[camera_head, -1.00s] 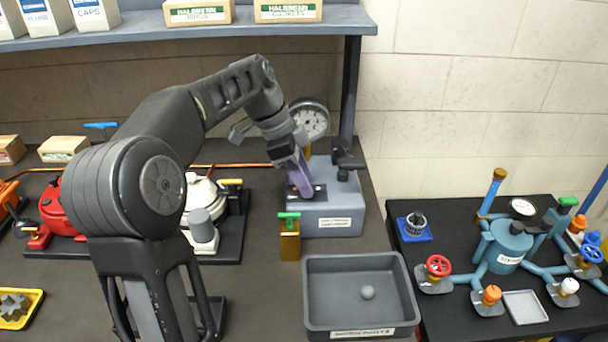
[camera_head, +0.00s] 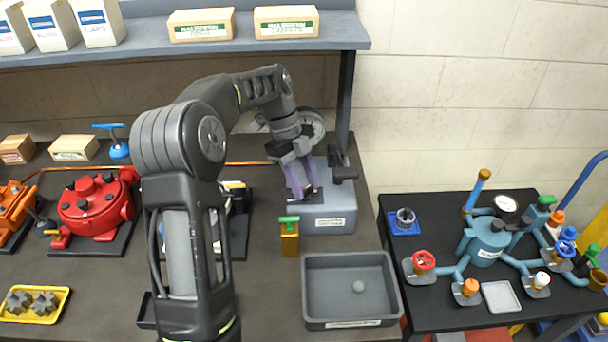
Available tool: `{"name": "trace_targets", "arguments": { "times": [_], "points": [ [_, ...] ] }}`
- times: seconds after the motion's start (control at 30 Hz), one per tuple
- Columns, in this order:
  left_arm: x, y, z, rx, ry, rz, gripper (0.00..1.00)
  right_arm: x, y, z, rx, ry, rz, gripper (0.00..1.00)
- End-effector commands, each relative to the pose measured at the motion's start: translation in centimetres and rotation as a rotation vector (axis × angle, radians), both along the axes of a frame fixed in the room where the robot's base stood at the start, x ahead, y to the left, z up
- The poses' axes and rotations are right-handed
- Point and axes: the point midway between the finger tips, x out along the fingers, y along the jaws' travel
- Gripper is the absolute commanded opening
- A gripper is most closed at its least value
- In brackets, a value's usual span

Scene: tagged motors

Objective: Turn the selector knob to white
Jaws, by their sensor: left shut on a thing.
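My left gripper (camera_head: 303,190) points down at the top of a grey box (camera_head: 330,213) with a round dial gauge behind it. Its two purple fingers stand on either side of a small dark part on the box top, which seems to be the selector knob. The fingers are shut on it and hide most of it. I cannot make out its pointer or any white mark. My right gripper is not in view.
A green-handled brass block (camera_head: 289,238) and a grey bin (camera_head: 316,317) stand just in front of the box. A black lever (camera_head: 343,173) sits at its right. Red machinery (camera_head: 92,208) is at the left. A valve rig (camera_head: 485,243) fills the right table.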

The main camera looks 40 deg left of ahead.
Motion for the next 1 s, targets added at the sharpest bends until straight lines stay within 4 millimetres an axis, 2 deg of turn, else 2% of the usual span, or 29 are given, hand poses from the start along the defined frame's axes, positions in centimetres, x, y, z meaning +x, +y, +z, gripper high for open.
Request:
{"name": "trace_targets", "arguments": {
  "times": [0.43,0.47,0.7,1.0],
  "points": [
    [0.05,0.1,0.01,0.004,-0.003,-0.015,0.0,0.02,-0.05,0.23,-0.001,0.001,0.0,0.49],
    [0.05,0.1,0.01,0.004,-0.003,-0.015,0.38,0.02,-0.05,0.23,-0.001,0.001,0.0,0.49],
    [0.04,0.05,0.0,0.002,-0.002,-0.014,0.58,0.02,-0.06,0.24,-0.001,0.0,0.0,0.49],
    [0.02,0.03,-0.07,0.001,-0.001,-0.01,0.58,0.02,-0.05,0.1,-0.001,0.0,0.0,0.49]
  ]
}}
